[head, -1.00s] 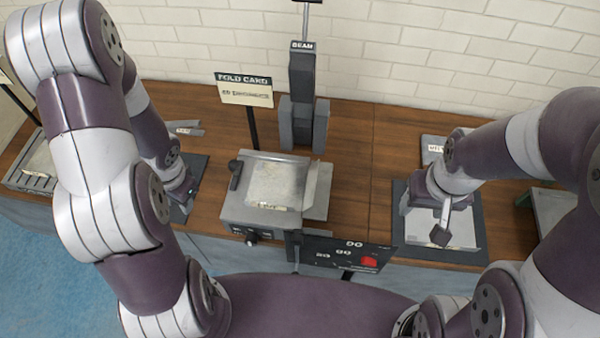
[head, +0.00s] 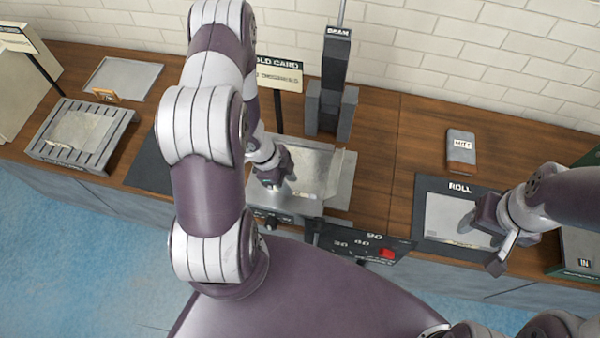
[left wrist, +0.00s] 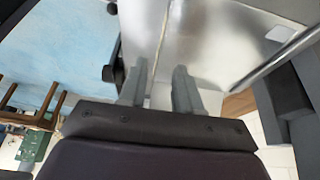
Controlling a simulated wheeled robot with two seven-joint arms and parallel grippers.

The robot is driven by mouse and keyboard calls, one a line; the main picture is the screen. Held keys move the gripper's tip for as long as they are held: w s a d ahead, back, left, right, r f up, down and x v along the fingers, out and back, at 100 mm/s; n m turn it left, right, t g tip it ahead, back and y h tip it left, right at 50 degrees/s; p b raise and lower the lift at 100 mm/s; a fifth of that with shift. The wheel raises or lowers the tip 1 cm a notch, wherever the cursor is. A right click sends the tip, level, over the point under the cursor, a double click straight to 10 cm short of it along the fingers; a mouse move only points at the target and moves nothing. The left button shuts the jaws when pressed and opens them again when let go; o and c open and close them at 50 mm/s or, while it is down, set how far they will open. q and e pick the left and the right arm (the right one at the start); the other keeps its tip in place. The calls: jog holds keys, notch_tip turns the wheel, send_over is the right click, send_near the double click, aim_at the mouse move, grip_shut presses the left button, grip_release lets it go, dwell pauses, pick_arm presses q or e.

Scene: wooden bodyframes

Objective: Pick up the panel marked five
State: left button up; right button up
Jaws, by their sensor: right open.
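No number five is readable on any panel. One pale panel (head: 82,132) lies on the slatted rack at the left. Another pale panel (head: 452,222) lies on the mat lettered ROLL. My left gripper (head: 272,180) is over the folding machine (head: 318,178); its fingers (left wrist: 160,75) stand apart in the left wrist view, with the machine's pale metal surface beyond and a thin seam or edge between them. I cannot tell whether they touch it. My right gripper (head: 478,215) is open at the right side of the ROLL panel; contact is unclear.
The fold card sign (head: 278,76) and the grey BEAM post (head: 335,80) stand behind the machine. A dark board with numbers (head: 360,243) stands in front. A grey tray (head: 122,78) lies at the back left, a small book-like block (head: 461,148) at the right.

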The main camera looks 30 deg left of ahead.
pick_arm(q)
jog(key=x, duration=0.3)
jog(key=shift+s+d, duration=0.1)
jog(key=shift+s, duration=0.1)
grip_shut()
jog(key=shift+r, duration=0.15)
